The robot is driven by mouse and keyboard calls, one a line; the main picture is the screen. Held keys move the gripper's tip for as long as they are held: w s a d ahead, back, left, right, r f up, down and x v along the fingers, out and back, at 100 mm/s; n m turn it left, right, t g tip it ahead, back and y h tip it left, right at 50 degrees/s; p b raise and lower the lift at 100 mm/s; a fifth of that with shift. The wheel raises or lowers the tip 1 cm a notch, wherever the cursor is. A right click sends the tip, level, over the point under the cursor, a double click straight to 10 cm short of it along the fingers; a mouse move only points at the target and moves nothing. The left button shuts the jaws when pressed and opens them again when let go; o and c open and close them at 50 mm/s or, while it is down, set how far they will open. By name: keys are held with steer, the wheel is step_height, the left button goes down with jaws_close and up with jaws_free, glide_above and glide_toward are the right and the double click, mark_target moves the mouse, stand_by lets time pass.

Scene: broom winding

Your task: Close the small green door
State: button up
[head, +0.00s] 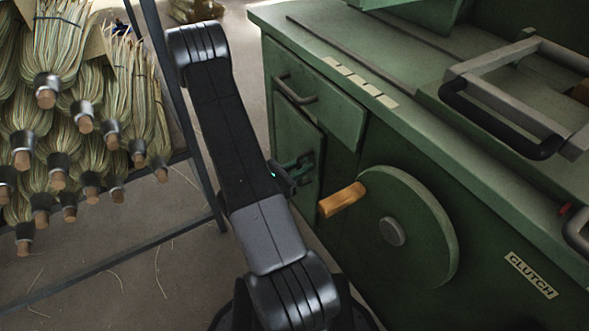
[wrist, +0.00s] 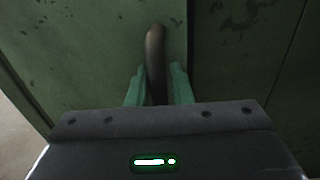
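The small green door (head: 293,139) is on the left end of the green machine, below a drawer. It looks near flush with the cabinet front; I cannot tell whether a narrow gap is left. My gripper (head: 301,167) is at the door, partly hidden behind my arm. In the wrist view, the door (wrist: 95,55) fills the left and middle, with a dark seam on its right. The dark curved door handle (wrist: 156,52) stands between the two green fingers of my gripper (wrist: 157,85), which appear closed against its sides.
The drawer (head: 315,96) with its bar handle is just above the door. A green wheel (head: 420,225) with a wooden crank handle (head: 342,200) sticks out to the right. A rack of brooms (head: 75,120) stands at left, with floor between.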

steer(key=p+v, duration=0.2)
steer(key=v, duration=1.1)
steer(key=shift+s+a, duration=0.15)
steer(key=shift+a, duration=0.2)
stand_by(0.4)
steer(key=shift+b+x, duration=0.95)
steer(key=shift+x, duration=5.35)
steer(key=shift+s, duration=0.15)
